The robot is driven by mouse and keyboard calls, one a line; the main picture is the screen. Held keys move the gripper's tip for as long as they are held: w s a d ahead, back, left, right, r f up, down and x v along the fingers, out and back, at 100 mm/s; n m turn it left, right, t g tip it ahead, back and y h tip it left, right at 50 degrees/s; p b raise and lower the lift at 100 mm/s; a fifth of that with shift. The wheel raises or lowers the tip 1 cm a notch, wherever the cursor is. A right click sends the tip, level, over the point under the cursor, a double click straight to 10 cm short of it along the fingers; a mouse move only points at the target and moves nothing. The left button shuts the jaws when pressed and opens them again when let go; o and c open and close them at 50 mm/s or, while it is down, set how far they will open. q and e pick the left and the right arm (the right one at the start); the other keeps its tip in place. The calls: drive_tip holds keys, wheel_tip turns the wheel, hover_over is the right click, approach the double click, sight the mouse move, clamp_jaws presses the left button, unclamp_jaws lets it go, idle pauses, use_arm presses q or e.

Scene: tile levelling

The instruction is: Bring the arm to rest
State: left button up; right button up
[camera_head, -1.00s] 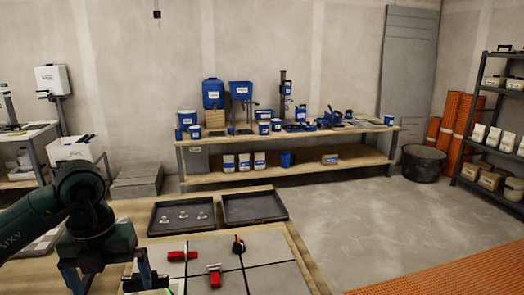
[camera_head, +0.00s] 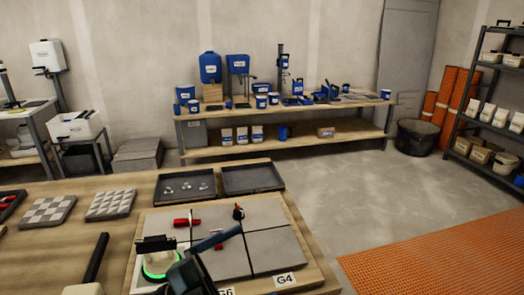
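Grey tiles (camera_head: 273,250) lie on a board on the wooden table (camera_head: 70,245). A red wedge (camera_head: 187,222) lies across a tile, and a clip with a black and red cap (camera_head: 238,214) stands at a joint. A second red piece is partly hidden behind a dark blue tool (camera_head: 214,241). A round device with a lit green ring (camera_head: 161,264) sits at the tiles' left side.
Two dark trays (camera_head: 252,178) stand behind the tiles, the left one holding small clips. Patterned tile samples (camera_head: 111,204) lie to the left. A black handle (camera_head: 96,260) rises at the front left. A stocked workbench (camera_head: 290,147) stands at the back.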

use_arm(q)
drive_tip(key=w+a+f+n+t+y+p, duration=0.1)
drive_tip(key=a+f+n+t+y, duration=0.35)
drive_tip(key=f+n+y, duration=0.35)
drive_tip(key=a+f+n+t+y, duration=0.4)
drive_tip(key=f+n+t+y, duration=0.15)
drive_tip(key=n, duration=0.45)
drive_tip(key=s+a+f+n+g+y, duration=0.1)
drive_tip(key=s+f+n+g+y, duration=0.1)
drive_tip(key=f, duration=0.4)
drive_tip(key=s+a+f+n+g+y+p, duration=0.1)
drive_tip(key=s+f+n+g+y, duration=0.1)
drive_tip(key=s+f+g, duration=0.2)
drive_tip(key=s+f, duration=0.2)
drive_tip(key=s, duration=0.1)
drive_tip(key=shift+s+a+f+n, duration=0.2)
drive_tip(key=shift+s+a+n, duration=0.1)
drive_tip(key=shift+a, duration=0.1)
drive_tip(key=shift+y, duration=0.25)
drive_tip(key=shift+c, duration=0.2)
